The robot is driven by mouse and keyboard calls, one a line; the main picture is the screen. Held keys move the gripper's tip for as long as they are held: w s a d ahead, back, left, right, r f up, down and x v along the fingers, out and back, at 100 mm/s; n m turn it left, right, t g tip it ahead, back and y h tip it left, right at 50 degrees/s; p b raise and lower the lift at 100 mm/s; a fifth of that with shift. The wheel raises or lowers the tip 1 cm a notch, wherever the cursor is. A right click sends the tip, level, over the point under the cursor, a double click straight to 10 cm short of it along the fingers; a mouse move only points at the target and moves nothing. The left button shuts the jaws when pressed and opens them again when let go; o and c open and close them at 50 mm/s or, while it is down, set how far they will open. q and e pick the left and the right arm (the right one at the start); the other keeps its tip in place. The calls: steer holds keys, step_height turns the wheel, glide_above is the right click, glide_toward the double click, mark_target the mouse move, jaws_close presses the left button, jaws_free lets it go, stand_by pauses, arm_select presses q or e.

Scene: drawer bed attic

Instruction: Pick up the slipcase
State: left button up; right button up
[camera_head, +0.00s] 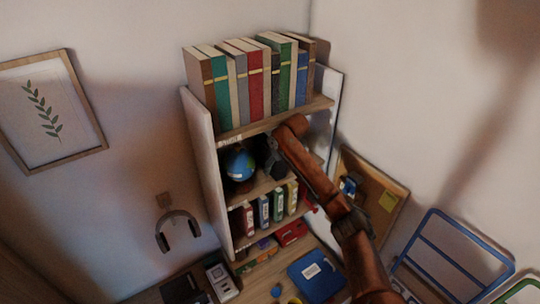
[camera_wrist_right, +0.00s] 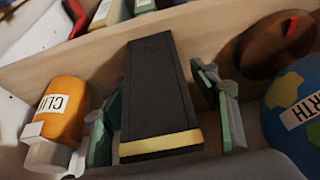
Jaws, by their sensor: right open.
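The slipcase appears to be the black box with a gold band (camera_wrist_right: 160,85) in the right wrist view, on a wooden shelf. My right gripper (camera_wrist_right: 164,112) is open, with one greenish finger on each side of the box. Small gaps seem to show beside it, but I cannot tell whether either finger touches. In the head view my right gripper (camera_head: 270,158) reaches into the middle shelf of the bookcase, and the arm hides most of what is there. My left gripper is not in view.
A globe (camera_wrist_right: 296,105) stands close on the right in the wrist view, with a dark red-brown round object (camera_wrist_right: 275,45) behind. An orange bottle (camera_wrist_right: 58,108) lies close on the left. Books (camera_head: 255,78) fill the top shelf, small binders (camera_head: 264,210) the lower one.

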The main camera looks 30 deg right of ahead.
steer(key=shift+a+f, duration=0.1)
steer(key=shift+f, duration=0.05)
steer(key=shift+c, duration=0.5)
steer(key=shift+c, duration=0.7)
steer(key=c, duration=1.3)
